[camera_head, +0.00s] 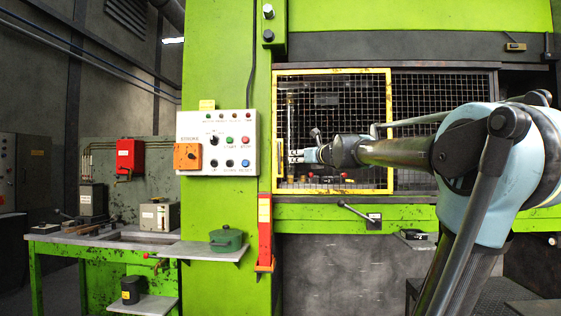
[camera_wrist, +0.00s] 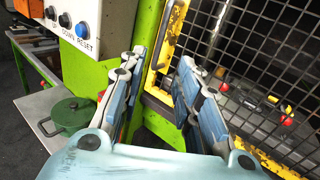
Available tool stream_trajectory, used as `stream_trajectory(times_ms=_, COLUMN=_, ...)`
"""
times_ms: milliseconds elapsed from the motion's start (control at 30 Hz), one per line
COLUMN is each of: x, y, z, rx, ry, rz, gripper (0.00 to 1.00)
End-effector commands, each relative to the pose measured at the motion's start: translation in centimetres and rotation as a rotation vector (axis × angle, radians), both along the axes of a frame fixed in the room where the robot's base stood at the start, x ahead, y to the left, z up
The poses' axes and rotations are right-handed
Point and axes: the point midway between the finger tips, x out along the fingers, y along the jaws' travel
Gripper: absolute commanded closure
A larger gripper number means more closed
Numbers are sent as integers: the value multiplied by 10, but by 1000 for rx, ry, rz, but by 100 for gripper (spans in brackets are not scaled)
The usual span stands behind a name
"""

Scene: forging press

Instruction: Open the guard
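The guard is a mesh panel in a yellow frame (camera_head: 333,71) on the front of the green press; it covers the left part of the opening. In the wrist view the guard's frame (camera_wrist: 182,20) shows at top centre. My gripper (camera_head: 294,156) is in front of the guard's lower left, close to the handle. In the wrist view my gripper (camera_wrist: 162,60) has its fingers apart with nothing held. The handle appears between and beyond the fingertips; contact is not visible.
A control box (camera_head: 217,142) with buttons is left of the guard. A red bracket (camera_head: 265,232) stands below it. A green pot (camera_head: 226,239) sits on a small shelf. A lever (camera_head: 358,214) projects below the guard. Dark mesh (camera_head: 430,95) continues to the right.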

Motion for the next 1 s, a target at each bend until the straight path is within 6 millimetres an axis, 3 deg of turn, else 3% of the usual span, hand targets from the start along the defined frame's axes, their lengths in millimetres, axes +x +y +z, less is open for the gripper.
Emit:
stream_trajectory(times_ms=267, x=16, y=10, z=5, rx=37, ry=14, rz=-5, gripper=69)
stream_trajectory(times_ms=1000, x=102, y=65, z=4, rx=33, ry=13, rz=-3, gripper=69)
